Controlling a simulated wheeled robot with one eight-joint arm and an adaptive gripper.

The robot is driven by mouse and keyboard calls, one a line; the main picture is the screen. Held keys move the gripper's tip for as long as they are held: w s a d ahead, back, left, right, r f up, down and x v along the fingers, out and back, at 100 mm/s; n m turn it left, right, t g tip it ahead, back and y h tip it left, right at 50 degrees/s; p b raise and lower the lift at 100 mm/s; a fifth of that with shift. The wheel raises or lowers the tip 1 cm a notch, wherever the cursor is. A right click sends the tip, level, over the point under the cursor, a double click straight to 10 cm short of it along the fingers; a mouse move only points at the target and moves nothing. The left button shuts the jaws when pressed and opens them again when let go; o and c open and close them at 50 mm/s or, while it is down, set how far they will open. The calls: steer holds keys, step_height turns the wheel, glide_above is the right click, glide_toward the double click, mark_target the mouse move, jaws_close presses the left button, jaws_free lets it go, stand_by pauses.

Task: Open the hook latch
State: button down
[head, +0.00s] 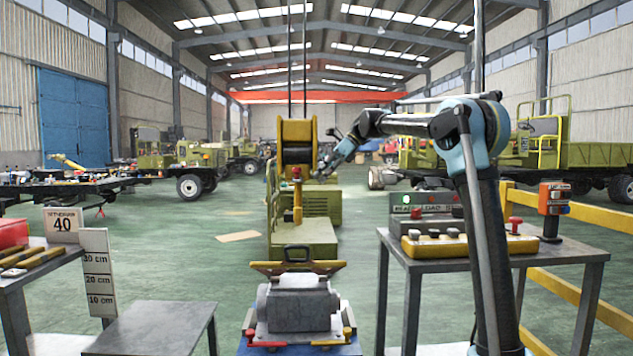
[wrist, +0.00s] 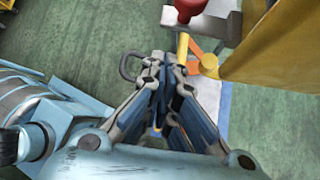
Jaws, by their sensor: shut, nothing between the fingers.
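A red knob (wrist: 189,9) and an orange part (wrist: 206,60) lie just beyond and right of the fingertips. The red knob (head: 297,173) tops the orange post in the head view. The latch itself is too small to make out there.
A yellow panel (wrist: 280,55) is close on the right in the wrist view. A control table (head: 560,252) is right, a grey motor block (head: 297,303) in front, and a low grey table (head: 160,325) left.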

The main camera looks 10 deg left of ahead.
steer(key=w+d+r, duration=0.3)
steer(key=w+r, duration=0.1)
steer(key=shift+w+d, duration=0.3)
